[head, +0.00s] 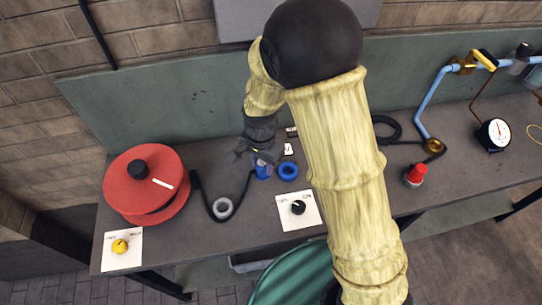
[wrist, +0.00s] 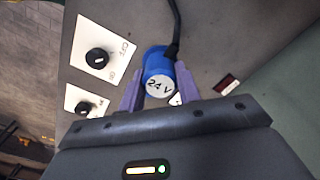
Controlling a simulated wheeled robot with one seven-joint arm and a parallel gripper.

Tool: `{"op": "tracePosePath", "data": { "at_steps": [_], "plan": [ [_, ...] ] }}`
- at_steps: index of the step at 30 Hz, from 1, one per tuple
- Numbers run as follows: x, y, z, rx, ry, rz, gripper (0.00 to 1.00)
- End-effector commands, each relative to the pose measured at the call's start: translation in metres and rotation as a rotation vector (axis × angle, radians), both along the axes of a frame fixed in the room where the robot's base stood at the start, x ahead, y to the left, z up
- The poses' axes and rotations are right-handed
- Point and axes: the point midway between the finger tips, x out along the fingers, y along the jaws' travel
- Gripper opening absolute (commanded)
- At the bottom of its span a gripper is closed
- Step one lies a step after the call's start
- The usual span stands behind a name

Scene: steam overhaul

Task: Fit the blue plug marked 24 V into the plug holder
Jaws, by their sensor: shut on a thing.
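The blue plug (wrist: 158,75) marked 24 V sits between the two purple fingers of my gripper (wrist: 157,88) in the wrist view. Its marked round face points toward the camera, and a black cable leaves its far side. My gripper is shut on it. In the head view the plug (head: 263,170) shows low over the bench below my gripper (head: 259,160). A blue ring-shaped piece (head: 288,171) stands just right of it, apart from the plug. It may be the plug holder; I cannot tell for sure.
A grey ring (head: 222,208) with a black cable lies to the left, beside a red drum (head: 147,187). A white plate with a black knob (head: 298,208) is near the front edge. A red knob (head: 415,175) and gauge (head: 495,134) stand right. My arm hides the bench middle.

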Motion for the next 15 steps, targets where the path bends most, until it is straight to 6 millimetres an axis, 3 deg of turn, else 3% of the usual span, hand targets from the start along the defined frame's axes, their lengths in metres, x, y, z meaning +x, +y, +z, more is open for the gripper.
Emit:
{"op": "tracePosePath", "data": {
  "at_steps": [7, 15],
  "plan": [
    [-0.014, 0.019, 0.001, 0.000, 0.000, 0.002, 0.07],
    [-0.016, 0.021, 0.000, 0.000, 0.000, 0.000, 0.07]
  ]
}}
